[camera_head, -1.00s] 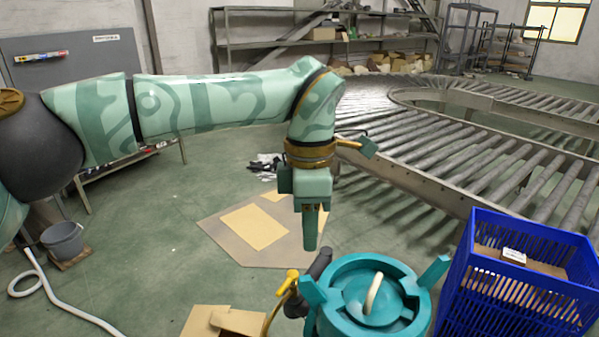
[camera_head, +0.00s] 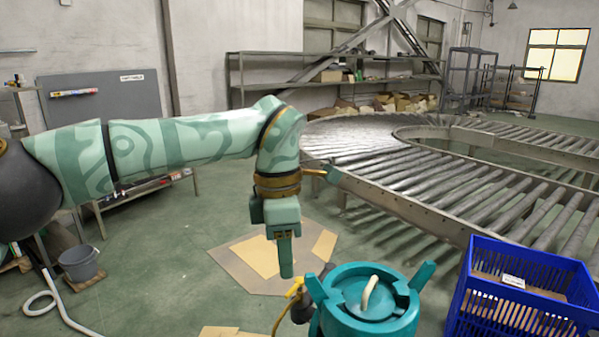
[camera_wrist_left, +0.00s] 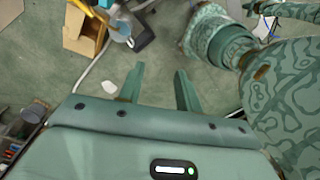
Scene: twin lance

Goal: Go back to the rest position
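My left gripper (camera_head: 286,258) hangs fingers-down at the end of my left arm near the middle of the head view, over the floor and flat cardboard. In the left wrist view its two fingers (camera_wrist_left: 160,85) stand apart with only green floor between them, so it is open and empty. My right gripper cannot be made out in either view.
A teal lidded container (camera_head: 372,312) with a pale handle stands at the bottom centre. A blue crate (camera_head: 515,318) is at the lower right. A roller conveyor (camera_head: 440,190) fills the right. A grey bucket (camera_head: 80,264) and flat cardboard (camera_head: 232,268) lie on the floor.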

